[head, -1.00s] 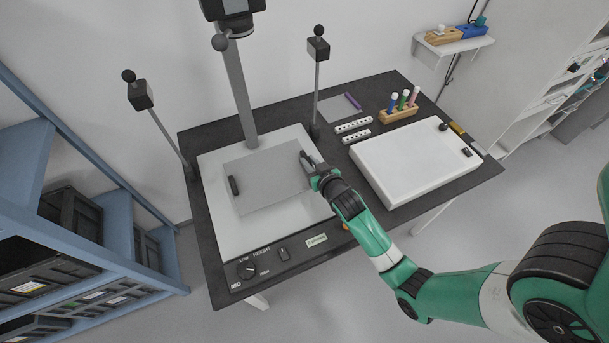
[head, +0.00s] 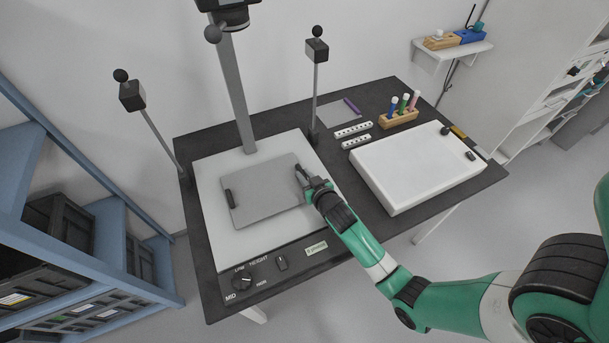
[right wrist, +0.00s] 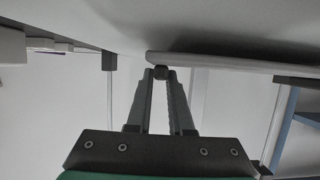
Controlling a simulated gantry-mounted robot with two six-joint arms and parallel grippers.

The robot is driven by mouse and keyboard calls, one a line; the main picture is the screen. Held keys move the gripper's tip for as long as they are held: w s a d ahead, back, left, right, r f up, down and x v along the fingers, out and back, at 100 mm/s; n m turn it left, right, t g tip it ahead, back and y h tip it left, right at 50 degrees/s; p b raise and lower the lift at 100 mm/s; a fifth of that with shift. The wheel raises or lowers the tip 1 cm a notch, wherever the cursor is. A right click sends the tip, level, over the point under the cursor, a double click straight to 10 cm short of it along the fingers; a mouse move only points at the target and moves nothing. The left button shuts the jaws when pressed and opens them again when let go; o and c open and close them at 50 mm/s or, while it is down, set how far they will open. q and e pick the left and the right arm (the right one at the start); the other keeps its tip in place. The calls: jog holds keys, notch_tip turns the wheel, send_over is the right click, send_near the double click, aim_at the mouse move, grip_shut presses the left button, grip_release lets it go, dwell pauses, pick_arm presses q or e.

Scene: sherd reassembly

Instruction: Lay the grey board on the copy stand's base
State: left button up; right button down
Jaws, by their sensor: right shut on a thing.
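The grey board (head: 264,190) is a flat rectangle over the white base (head: 212,228) of the copy stand, within its outline in the head view. A black grip (head: 229,198) sits at its left edge. My right gripper (head: 303,176) is shut on the board's right edge grip. In the right wrist view, the fingers close on a small dark grip (right wrist: 161,72) at the edge of the board (right wrist: 230,63). A dark shadow lies beside the board there. I cannot tell whether the board touches the base. My left gripper is not in view.
The stand's column (head: 237,95) rises behind the board, with a lamp post (head: 160,135) at left and another (head: 316,90) at right. A white light box (head: 418,165) lies to the right. The control panel (head: 262,275) is in front. Blue shelving (head: 40,195) stands at left.

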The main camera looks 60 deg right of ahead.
jog(key=shift+f, duration=0.3)
jog(key=c, duration=0.8)
grip_release()
jog(key=shift+r, duration=0.2)
jog(key=shift+r+p, duration=0.6)
jog(key=p+v, duration=0.1)
jog(key=v, duration=0.2)
jog(key=shift+s+a+r, duration=0.15)
jog(key=shift+r, duration=0.05)
jog(key=p+v, duration=0.2)
jog(key=v, duration=0.5)
jog(key=shift+s+a+f, duration=0.1)
jog(key=shift+a, duration=0.05)
jog(key=shift+s+a, duration=0.3)
jog(key=shift+s, duration=0.1)
